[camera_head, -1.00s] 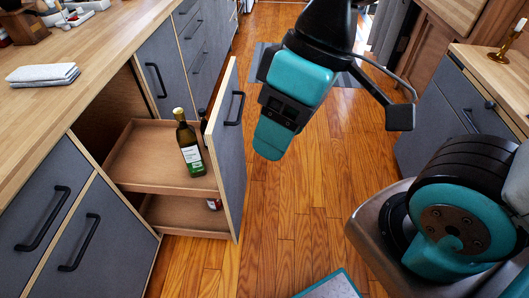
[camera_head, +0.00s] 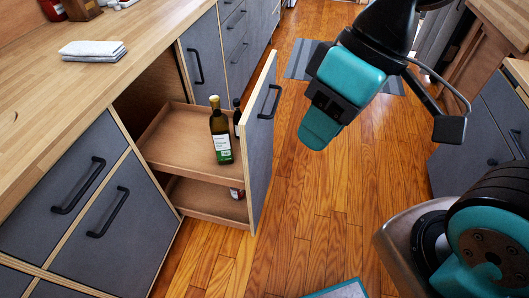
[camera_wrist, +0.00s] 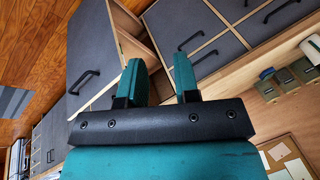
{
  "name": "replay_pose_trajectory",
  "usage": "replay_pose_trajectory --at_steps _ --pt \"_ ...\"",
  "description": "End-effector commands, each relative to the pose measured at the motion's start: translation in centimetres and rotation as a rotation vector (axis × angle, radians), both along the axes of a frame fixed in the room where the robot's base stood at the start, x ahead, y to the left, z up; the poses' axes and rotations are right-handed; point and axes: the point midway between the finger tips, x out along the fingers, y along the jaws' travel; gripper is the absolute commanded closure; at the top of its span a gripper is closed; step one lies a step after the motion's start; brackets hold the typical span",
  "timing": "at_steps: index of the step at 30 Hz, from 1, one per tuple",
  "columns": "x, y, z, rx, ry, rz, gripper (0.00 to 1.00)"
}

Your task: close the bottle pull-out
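The bottle pull-out (camera_head: 262,150) stands open, slid out from the left counter, with its grey front panel and black handle (camera_head: 270,101) facing the aisle. A green oil bottle (camera_head: 221,140) stands upright on its upper shelf, with a dark bottle (camera_head: 237,118) behind it. My gripper (camera_head: 318,135) hangs over the aisle to the right of the panel, apart from it. In the wrist view my gripper (camera_wrist: 158,80) shows two teal fingers spread with nothing between them. The pull-out's panel (camera_wrist: 95,50) lies beyond and left of the fingers.
A folded cloth (camera_head: 93,51) lies on the wooden counter. Closed grey drawers (camera_head: 100,205) flank the opening. A grey mat (camera_head: 310,62) lies on the floor at the back. The wooden aisle floor is mostly clear; cabinets stand on the right.

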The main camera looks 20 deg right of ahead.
Motion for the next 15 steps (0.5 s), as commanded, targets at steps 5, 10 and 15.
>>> replay_pose_trajectory --at_steps 5,10,15 --pt "4.4 0.4 -2.4 0.069 0.061 -0.106 1.0" --pt "10.7 -0.3 -7.2 0.198 0.127 -0.299 1.0" --pt "15.9 -2.7 -13.3 0.332 0.18 -0.535 1.0"
